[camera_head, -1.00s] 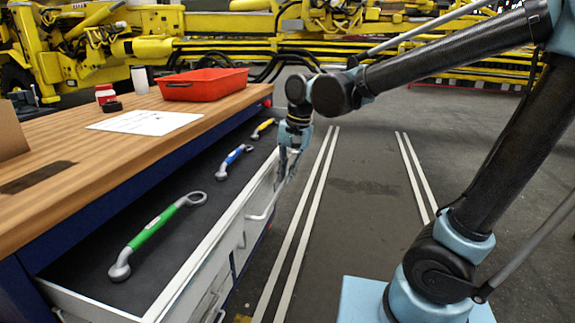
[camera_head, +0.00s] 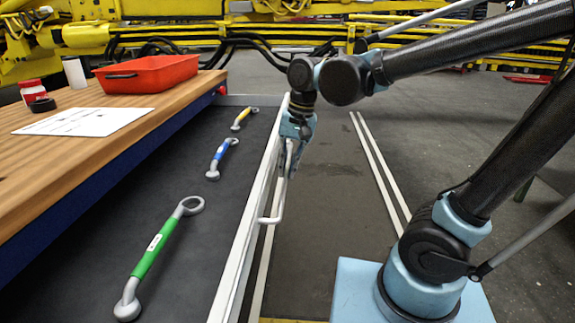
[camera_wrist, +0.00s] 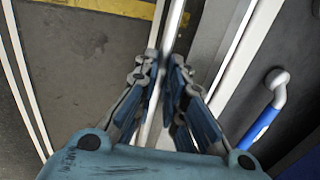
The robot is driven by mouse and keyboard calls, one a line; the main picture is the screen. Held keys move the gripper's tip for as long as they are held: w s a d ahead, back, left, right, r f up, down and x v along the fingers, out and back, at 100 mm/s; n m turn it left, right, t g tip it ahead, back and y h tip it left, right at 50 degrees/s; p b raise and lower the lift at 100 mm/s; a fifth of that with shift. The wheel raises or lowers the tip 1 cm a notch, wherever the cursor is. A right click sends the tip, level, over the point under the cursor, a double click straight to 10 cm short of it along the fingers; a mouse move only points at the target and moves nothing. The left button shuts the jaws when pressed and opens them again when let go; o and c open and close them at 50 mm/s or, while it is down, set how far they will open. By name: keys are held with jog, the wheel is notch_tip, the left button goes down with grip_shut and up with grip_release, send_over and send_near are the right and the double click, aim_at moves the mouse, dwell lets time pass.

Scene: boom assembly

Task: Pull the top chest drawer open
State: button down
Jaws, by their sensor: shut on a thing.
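The top chest drawer (camera_head: 246,217) stands well out from under the wooden worktop, with its dark floor widely exposed. Its pale bar handle (camera_head: 278,205) sits on the outer front face. My gripper (camera_head: 290,160) points down at the drawer front and is shut on the handle. In the wrist view my gripper (camera_wrist: 165,75) has its two blue fingers on either side of the pale handle bar (camera_wrist: 173,22). The fingers hide part of the bar.
Green (camera_head: 148,255), blue (camera_head: 221,155) and yellow (camera_head: 242,117) wrenches lie in the drawer. The worktop (camera_head: 40,165) carries a red tray (camera_head: 150,75), a paper sheet (camera_head: 85,121) and a red-and-white jar (camera_head: 32,91). Open floor (camera_head: 335,215) lies to the right of the drawer.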

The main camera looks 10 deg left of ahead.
jog(key=c, duration=1.7)
grip_release()
jog(key=shift+o, duration=0.2)
jog(key=shift+r, duration=0.1)
notch_tip(320, 180, up, 12)
jog(key=d, duration=0.2)
jog(key=shift+w+d+f, duration=0.15)
jog(key=shift+w+f, duration=0.05)
jog(key=shift+w, duration=0.1)
jog(key=shift+d, duration=0.1)
jog(key=w+d+f+t, duration=0.1)
jog(key=w+d+f, duration=0.1)
jog(key=d+f, duration=0.45)
jog(key=w+d+f+m+t+h, duration=0.1)
jog(key=w+d+f, duration=0.25)
jog(key=d, duration=0.65)
jog(key=w+d+f, duration=0.2)
jog(key=d+f, duration=0.3)
jog(key=d, duration=0.4)
jog(key=s+d+f+h, duration=0.1)
jog(key=s+d+f, duration=0.3)
jog(key=d+f, duration=0.4)
jog(key=shift+d+m+t, duration=0.2)
jog(key=shift+m+t, duration=0.1)
jog(key=shift+m, duration=0.1)
